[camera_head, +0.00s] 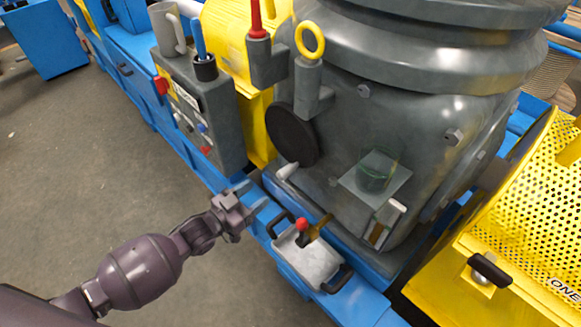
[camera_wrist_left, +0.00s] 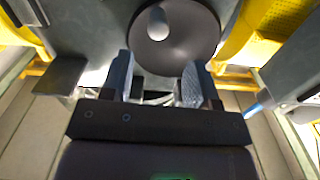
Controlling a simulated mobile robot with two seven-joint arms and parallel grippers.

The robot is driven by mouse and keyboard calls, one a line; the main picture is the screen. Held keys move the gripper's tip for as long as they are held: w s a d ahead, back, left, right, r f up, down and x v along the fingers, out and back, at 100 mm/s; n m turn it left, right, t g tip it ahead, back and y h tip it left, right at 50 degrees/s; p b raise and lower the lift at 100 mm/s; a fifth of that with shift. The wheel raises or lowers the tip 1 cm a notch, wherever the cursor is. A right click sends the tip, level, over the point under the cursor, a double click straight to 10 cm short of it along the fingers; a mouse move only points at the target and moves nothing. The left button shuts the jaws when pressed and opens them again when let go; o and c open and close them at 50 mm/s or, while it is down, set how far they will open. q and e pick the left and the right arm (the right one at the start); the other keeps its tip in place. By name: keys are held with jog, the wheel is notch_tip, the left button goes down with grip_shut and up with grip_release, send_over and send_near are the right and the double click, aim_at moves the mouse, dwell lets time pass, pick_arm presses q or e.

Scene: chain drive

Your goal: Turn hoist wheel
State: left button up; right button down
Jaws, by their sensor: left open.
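The hoist wheel is a dark round disc (camera_head: 291,135) on the left side of the big grey machine housing. A light grey handle knob (camera_head: 287,170) sticks out near its lower edge. In the left wrist view the wheel (camera_wrist_left: 190,42) is at the top centre, with its knob (camera_wrist_left: 158,24) pointing at the camera. My left gripper (camera_head: 252,199) is open and empty, below and left of the knob and apart from it. In the left wrist view its two fingers (camera_wrist_left: 157,78) are spread just below the wheel. My right gripper does not show.
A grey control box (camera_head: 215,120) with a mug (camera_head: 166,30) on top stands left of the wheel. A tray (camera_head: 308,262) with a red-knobbed lever (camera_head: 302,226) sits on the blue base below. A yellow perforated guard (camera_head: 535,215) is at right. Open floor lies left.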

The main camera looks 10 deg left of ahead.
aim_at(285, 173)
pick_arm(q)
jog(key=b+x, duration=0.1)
jog(key=x, duration=0.8)
jog(key=shift+w+d, duration=0.25)
jog(key=shift+d, duration=0.1)
jog(key=shift+w+d+r, duration=0.1)
jog(key=shift+w+d, duration=0.1)
jog(key=shift+w, duration=0.15)
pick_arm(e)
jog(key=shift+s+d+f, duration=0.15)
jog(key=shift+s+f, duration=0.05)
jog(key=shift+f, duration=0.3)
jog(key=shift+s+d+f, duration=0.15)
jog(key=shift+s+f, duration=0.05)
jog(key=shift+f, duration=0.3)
pick_arm(q)
grip_shut()
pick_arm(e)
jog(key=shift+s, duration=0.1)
